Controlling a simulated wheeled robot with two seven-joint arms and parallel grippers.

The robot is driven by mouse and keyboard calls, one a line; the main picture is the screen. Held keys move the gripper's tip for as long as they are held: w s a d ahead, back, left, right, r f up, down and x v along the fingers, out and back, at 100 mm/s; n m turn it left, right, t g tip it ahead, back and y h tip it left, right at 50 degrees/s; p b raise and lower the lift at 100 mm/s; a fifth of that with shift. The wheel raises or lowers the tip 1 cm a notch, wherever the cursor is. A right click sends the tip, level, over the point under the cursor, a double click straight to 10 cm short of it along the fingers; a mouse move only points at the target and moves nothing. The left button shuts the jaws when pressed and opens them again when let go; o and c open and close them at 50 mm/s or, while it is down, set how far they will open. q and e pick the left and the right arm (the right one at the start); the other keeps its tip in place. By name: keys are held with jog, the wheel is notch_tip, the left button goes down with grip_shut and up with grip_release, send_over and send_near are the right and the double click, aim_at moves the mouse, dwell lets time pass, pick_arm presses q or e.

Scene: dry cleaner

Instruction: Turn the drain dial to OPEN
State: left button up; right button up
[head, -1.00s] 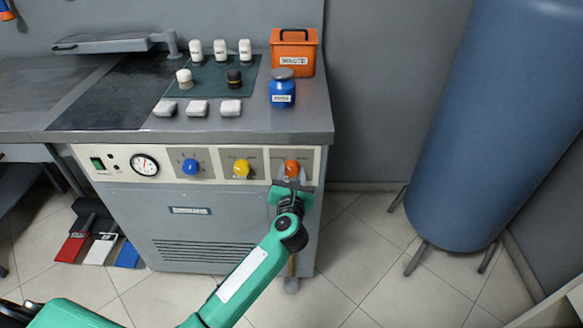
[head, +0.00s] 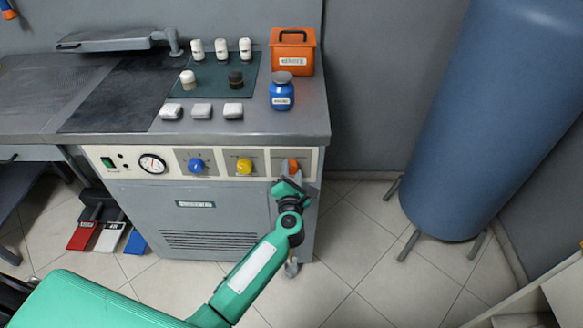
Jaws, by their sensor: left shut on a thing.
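Three dials sit on the cream front panel (head: 221,162) of the grey machine: a blue dial (head: 196,166), a yellow dial (head: 244,166) and an orange dial (head: 293,164) at the right end. My left gripper (head: 289,172) reaches up from below and is shut on the orange dial, partly covering it. The gripper is rolled at a slant. The label text around the dials is too small to read, so I cannot tell which one is marked drain. My right gripper is not in view.
A round gauge (head: 152,163) and a green switch (head: 107,163) are at the panel's left. Bottles, white pads, a blue jar (head: 281,92) and an orange box (head: 292,53) stand on the worktop above. A large blue tank (head: 490,110) stands at right, with clear floor between.

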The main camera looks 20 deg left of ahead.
pick_arm(q)
jog(key=shift+r+m+p, duration=0.2)
jog(key=shift+m+p, duration=0.4)
jog(key=m+p, duration=0.3)
jog(key=shift+d+m+p, duration=0.1)
jog(key=shift+m+p, duration=0.25)
jog(key=shift+m, duration=0.05)
jog(key=shift+f+m+p, duration=0.15)
jog(key=shift+m+p, duration=0.45)
jog(key=shift+m, duration=0.3)
jog(key=shift+f+m+p, duration=0.15)
jog(key=shift+m+p, duration=0.4)
jog(key=shift+m, duration=0.35)
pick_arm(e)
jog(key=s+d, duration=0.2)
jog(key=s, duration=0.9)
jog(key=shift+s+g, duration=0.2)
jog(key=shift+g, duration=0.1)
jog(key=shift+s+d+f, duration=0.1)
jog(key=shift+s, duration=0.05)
pick_arm(q)
jog(key=o, duration=0.9)
jog(key=shift+o, duration=0.2)
